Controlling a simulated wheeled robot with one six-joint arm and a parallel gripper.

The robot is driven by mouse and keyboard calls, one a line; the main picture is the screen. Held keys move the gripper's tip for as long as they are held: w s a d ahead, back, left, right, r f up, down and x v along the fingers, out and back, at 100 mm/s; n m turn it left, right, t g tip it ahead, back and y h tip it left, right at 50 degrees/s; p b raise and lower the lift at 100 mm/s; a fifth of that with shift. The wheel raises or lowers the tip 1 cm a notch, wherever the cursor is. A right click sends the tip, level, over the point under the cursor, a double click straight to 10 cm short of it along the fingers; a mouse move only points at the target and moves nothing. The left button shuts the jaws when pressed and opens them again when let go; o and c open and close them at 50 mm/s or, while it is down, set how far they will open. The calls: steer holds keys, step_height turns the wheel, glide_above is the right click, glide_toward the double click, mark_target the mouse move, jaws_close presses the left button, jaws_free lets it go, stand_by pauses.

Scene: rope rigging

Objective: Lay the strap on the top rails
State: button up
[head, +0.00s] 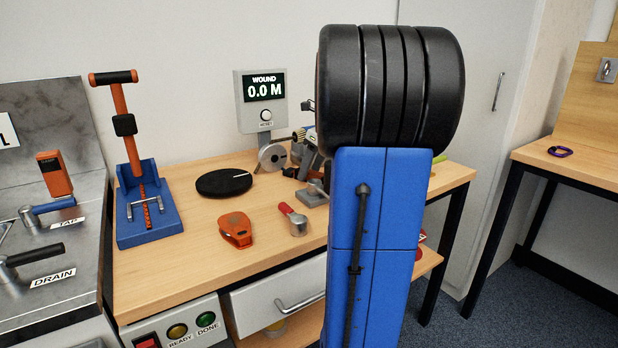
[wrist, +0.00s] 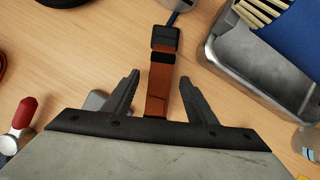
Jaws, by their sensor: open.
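In the wrist view, an orange strap-like strip (wrist: 159,90) with a black buckle-like end (wrist: 165,38) appears between the fingers of my gripper (wrist: 160,76). The gripper is open, with a gap on each side of the strip. Its lower end is hidden behind the gripper body. A blue piece (wrist: 173,18) shows just past the black end. In the head view my own arm covers this spot, so strip and gripper are hidden there. I cannot make out the top rails for certain.
A metal tray (wrist: 217,55) with something blue inside stands close on the right in the wrist view. A red-handled tool (head: 293,218), an orange tape-measure-like case (head: 236,229), a black disc (head: 224,182) and a blue-based stand (head: 150,225) are on the wooden bench (head: 190,275).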

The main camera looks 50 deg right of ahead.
mark_target(311, 171)
steer(key=shift+f, duration=0.25)
stand_by(0.5)
steer(key=shift+c, duration=0.4)
jaws_close()
steer(key=shift+r, duration=0.15)
step_height(311, 171, up, 10)
steer(key=shift+r, duration=0.15)
